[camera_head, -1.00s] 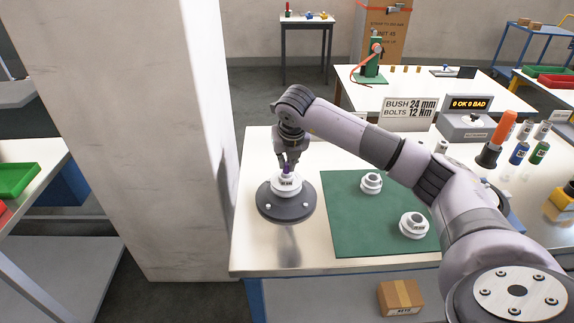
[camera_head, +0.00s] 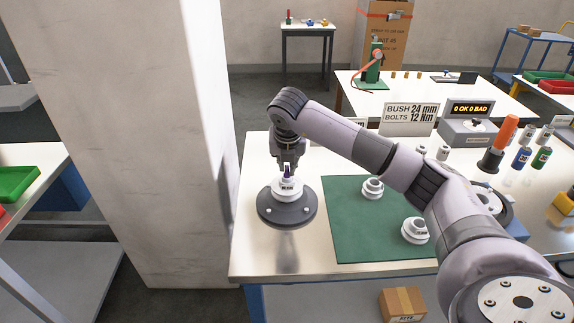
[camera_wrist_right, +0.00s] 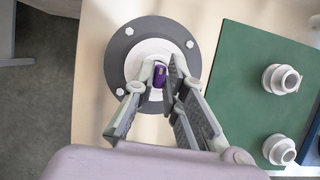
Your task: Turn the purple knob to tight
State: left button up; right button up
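The purple knob (camera_wrist_right: 160,72) stands on a white hub (camera_wrist_right: 150,50) in the middle of a round dark grey base (camera_wrist_right: 117,60) with several pale bolts. In the head view the knob (camera_head: 287,172) and base (camera_head: 287,215) are at the front left of the table. My right gripper (camera_wrist_right: 162,74) points down over the hub. Its two fingertips are on either side of the knob and look closed on it; the contact is partly hidden. The knob's marking cannot be read. My left gripper is in neither view.
A green mat (camera_head: 350,235) right of the base holds two white flanged bushes (camera_head: 373,188). A sign (camera_head: 410,118) reading "BUSH 24 mm, BOLTS 12 Nm" and a counter (camera_head: 468,122) stand behind. A pale pillar (camera_head: 175,150) rises close to the table's left edge.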

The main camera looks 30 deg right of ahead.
jog(key=o, duration=0.4)
jog(key=shift+c, duration=0.2)
jog(key=v, duration=1.2)
jog(key=shift+f, duration=0.1)
